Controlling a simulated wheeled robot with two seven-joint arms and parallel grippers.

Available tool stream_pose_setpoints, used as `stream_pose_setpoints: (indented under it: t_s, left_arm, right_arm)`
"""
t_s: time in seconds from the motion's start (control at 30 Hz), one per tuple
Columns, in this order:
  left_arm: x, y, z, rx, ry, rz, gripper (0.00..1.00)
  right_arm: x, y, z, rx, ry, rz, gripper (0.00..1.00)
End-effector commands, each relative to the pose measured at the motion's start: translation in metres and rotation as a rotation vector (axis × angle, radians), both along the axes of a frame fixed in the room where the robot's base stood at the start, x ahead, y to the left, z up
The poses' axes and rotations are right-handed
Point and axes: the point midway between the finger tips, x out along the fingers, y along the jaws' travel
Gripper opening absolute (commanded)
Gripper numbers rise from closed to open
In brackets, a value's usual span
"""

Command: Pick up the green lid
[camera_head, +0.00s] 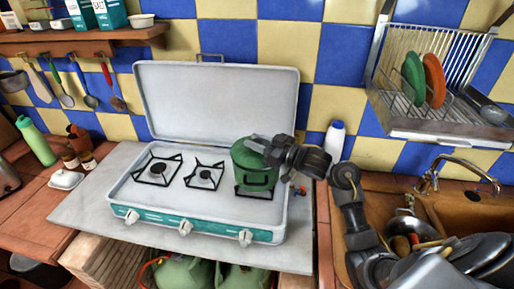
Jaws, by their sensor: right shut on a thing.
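A green pot (254,176) stands on the right burner of the white camping stove (208,212). The green lid (245,151) shows at the pot's top, partly hidden by my gripper. My right gripper (259,145) reaches in from the right and is shut on the lid at the top of the pot. Whether the lid is lifted off the rim cannot be told from this view. My left gripper is not in view.
The stove's raised cover (222,98) stands behind the burners. A white bottle (334,139) stands behind my right arm. A dish rack (433,122) hangs above the sink, which holds a heap of dishes (470,255). The two left burners are empty.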

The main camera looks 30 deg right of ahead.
Motion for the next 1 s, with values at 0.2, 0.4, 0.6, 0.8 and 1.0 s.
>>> stream_pose_setpoints:
  t_s: [0.2,0.4,0.6,0.8,1.0]
  left_arm:
    - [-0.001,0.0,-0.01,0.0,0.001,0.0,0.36]
    - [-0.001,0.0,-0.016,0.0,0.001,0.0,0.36]
    - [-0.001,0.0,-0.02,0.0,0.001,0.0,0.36]
    - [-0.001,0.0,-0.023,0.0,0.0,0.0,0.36]
    - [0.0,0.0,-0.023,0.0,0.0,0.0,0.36]
  right_arm:
    - [-0.022,-0.007,0.043,-0.011,-0.009,-0.001,0.0]
    - [-0.064,-0.019,0.081,-0.012,-0.005,-0.001,0.0]
    - [-0.105,-0.03,0.1,-0.008,-0.001,-0.001,0.0]
    - [-0.128,-0.037,0.112,-0.003,-0.002,-0.001,0.0]
    - [-0.135,-0.038,0.116,0.0,0.0,0.0,0.0]
